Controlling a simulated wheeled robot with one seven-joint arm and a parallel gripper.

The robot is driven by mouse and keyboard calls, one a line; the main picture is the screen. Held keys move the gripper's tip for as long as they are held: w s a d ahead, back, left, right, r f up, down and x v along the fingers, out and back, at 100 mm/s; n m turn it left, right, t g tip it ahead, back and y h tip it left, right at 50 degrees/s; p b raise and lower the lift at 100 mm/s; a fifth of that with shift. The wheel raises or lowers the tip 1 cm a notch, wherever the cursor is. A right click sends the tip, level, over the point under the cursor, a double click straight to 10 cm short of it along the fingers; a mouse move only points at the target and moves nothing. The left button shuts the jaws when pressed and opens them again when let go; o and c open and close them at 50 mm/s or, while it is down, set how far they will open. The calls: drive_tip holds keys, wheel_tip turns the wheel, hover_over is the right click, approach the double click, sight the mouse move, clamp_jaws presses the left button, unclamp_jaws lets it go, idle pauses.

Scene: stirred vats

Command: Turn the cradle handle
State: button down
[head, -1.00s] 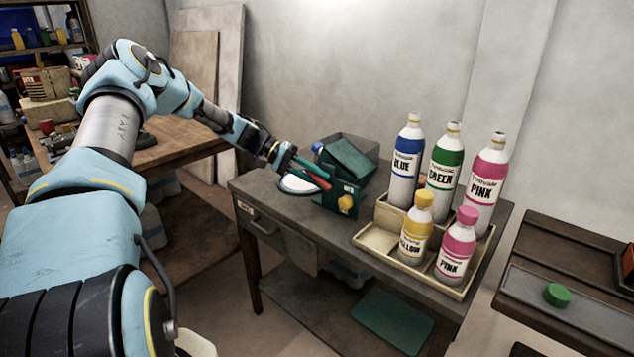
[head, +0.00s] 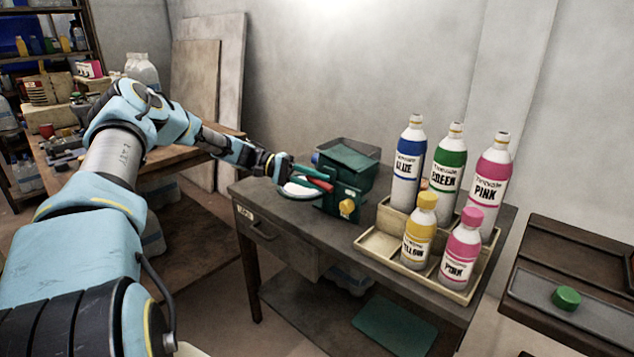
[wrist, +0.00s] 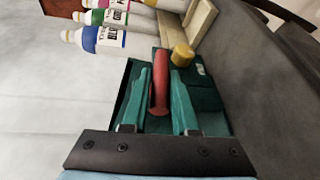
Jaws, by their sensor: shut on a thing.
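The green cradle unit (head: 342,205) stands on the grey workbench, with a boxy green upper part (head: 348,160) and a yellow knob (head: 347,207) on its front. Its red handle (head: 316,184) points towards my arm. My gripper (head: 322,180) reaches in from the left with its teal fingers on either side of the handle, shut on it. In the wrist view the red handle (wrist: 160,85) lies lengthwise between the two fingers (wrist: 161,98), and the yellow knob (wrist: 182,55) shows just beyond. The fingers partly hide the unit's front.
A white round dish (head: 298,190) lies on the bench (head: 290,228) below my fingers. A beige tray (head: 377,243) with several labelled bottles stands close on the right. A dark side table (head: 590,270) with a green cap (head: 566,298) is further right. A wooden table (head: 62,180) stands behind left.

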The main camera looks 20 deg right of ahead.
drive_tip(key=c, duration=0.7)
unclamp_jaws()
drive_tip(key=shift+f, duration=0.1)
drive_tip(key=b+v, duration=0.2)
drive_tip(key=v, duration=0.9)
drive_tip(key=shift+d, duration=0.1)
drive_tip(key=s+a+n+t+y+p, duration=0.2)
drive_tip(key=s+a+t+y+p, duration=0.15)
drive_tip(key=s+y, duration=0.4)
drive_tip(key=s+a+r+n+t+y+p, duration=0.1)
drive_tip(key=s+a+r+t, duration=0.1)
drive_tip(key=s+a, duration=0.4)
drive_tip(key=s+a+r+n+t+y+p, duration=0.1)
drive_tip(key=s+a+r+t+y, duration=0.1)
drive_tip(key=s+a, duration=0.4)
drive_tip(key=s+a+r+n+t+y+p, duration=0.1)
drive_tip(key=s+a+r+t, duration=0.3)
drive_tip(key=a, duration=0.4)
drive_tip(key=shift+s+a+y+p, duration=0.2)
drive_tip(key=shift+s+p, duration=0.1)
drive_tip(key=shift+s, duration=0.15)
drive_tip(key=shift+s+a+y+p, duration=0.15)
drive_tip(key=shift+s+p, duration=0.15)
drive_tip(key=shift+s, duration=0.15)
